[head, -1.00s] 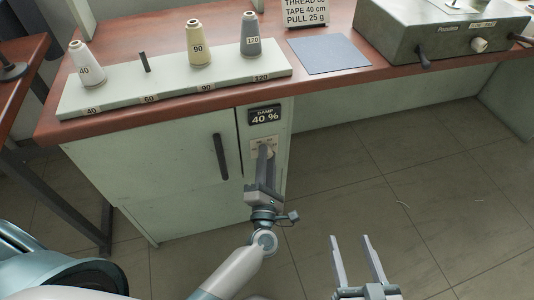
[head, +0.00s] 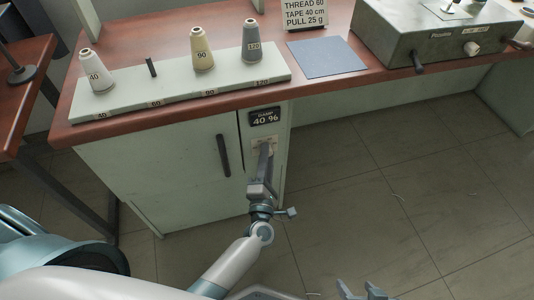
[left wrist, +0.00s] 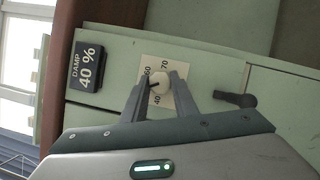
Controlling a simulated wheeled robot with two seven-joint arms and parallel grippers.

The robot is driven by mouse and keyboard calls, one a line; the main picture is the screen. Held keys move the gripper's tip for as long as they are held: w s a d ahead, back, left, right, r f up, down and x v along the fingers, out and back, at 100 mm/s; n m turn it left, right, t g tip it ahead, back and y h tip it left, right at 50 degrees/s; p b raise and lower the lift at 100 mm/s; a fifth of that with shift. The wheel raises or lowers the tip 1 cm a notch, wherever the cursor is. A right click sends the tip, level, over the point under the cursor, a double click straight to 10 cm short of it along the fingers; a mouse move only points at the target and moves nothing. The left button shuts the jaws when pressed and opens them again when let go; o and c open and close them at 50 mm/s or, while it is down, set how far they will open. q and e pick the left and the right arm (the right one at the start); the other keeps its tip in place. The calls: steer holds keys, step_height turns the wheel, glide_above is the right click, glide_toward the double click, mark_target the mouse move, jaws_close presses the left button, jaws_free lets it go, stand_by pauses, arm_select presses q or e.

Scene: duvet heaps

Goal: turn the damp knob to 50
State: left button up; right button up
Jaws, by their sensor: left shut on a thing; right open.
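The damp knob (left wrist: 159,84) is a small pale round knob with a dark pointer line, on a cream dial plate marked 40, 50, 60 and 70. My left gripper (left wrist: 160,82) is shut on it, one finger on each side; in the head view the left gripper (head: 264,150) hides most of the knob. The damp display (head: 265,117) above it reads 40 %, and the same display (left wrist: 89,66) shows in the left wrist view. My right gripper (head: 362,290) is open and empty at the bottom edge of the head view, over the floor.
The pale green cabinet (head: 180,170) has a black door handle (head: 223,156) left of the knob. Above is the wooden table top (head: 300,88), with a thread rack (head: 180,94), a blue-grey sheet (head: 326,56) and a metal box (head: 430,40).

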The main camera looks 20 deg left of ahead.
steer(key=shift+s+d, duration=0.1)
steer(key=shift+d, duration=0.1)
stand_by(0.3)
arm_select(q)
steer(key=o, duration=1.1)
steer(key=shift+c, duration=0.2)
steer(key=b+v, duration=0.1)
steer(key=v, duration=1.6)
steer(key=shift+s, duration=0.25)
arm_select(e)
steer(key=shift+w+a+r+t, duration=0.1)
steer(key=shift+w+a+t, duration=0.15)
steer(key=shift+a, duration=0.5)
steer(key=shift+w+d, duration=0.1)
steer(key=shift+w, duration=0.2)
